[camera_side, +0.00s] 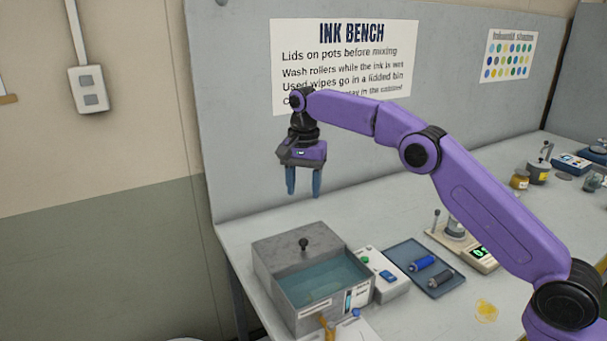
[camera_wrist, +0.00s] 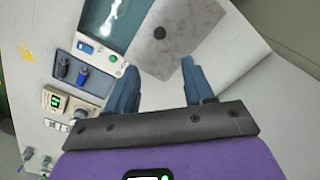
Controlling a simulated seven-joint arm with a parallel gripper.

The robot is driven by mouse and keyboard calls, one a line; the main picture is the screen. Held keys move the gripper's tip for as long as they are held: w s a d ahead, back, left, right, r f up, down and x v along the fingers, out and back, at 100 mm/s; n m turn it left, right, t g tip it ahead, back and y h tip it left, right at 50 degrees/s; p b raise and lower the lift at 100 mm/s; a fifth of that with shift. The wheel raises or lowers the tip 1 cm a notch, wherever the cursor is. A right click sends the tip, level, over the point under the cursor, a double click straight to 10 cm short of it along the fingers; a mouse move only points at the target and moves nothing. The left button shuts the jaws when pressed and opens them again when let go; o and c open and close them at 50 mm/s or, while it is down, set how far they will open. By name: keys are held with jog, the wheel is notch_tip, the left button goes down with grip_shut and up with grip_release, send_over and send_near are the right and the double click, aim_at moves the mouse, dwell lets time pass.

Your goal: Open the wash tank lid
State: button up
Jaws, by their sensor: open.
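The wash tank (camera_side: 312,312) is a grey box at the front left of the bench, with blue-green liquid (camera_side: 322,287) showing in its front part. The liquid also shows in the wrist view (camera_wrist: 108,20). A flat grey lid (camera_side: 280,245) with a dark round knob (camera_side: 304,244) covers the rear part. In the wrist view the lid (camera_wrist: 188,20) and its knob (camera_wrist: 159,33) lie beyond my fingertips. My gripper (camera_side: 304,190) points down, open and empty, in the air above the lid. Its two blue fingers (camera_wrist: 159,70) are apart and touch nothing.
A white control box (camera_side: 384,277) stands right of the tank, then a blue tray (camera_side: 445,285) with two small rollers. A scale (camera_side: 478,258) stands behind the tray. Pots (camera_side: 538,172) stand far right. The bench's back panel (camera_side: 235,150) rises close behind my gripper.

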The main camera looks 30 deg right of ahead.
jog(key=shift+r, duration=1.4)
jog(key=s+a+r+n, duration=0.2)
jog(key=s+n, duration=0.3)
jog(key=s, duration=0.5)
jog(key=s+a+r+n, duration=0.1)
jog(key=s+n, duration=0.5)
jog(key=s, duration=0.4)
jog(key=s+d+f+n, duration=0.2)
jog(key=s+d, duration=0.3)
jog(key=s, duration=0.4)
jog(key=s+d+f+n, duration=0.3)
jog(key=s+d+n, duration=0.2)
jog(key=s, duration=0.4)
jog(key=s+d+f+n, duration=0.3)
jog(key=s+d, duration=0.2)
jog(key=s, duration=0.3)
jog(key=shift+s+d+f+n, duration=0.25)
jog(key=shift+s+d+n, duration=0.05)
jog(key=shift+s+d, duration=0.1)
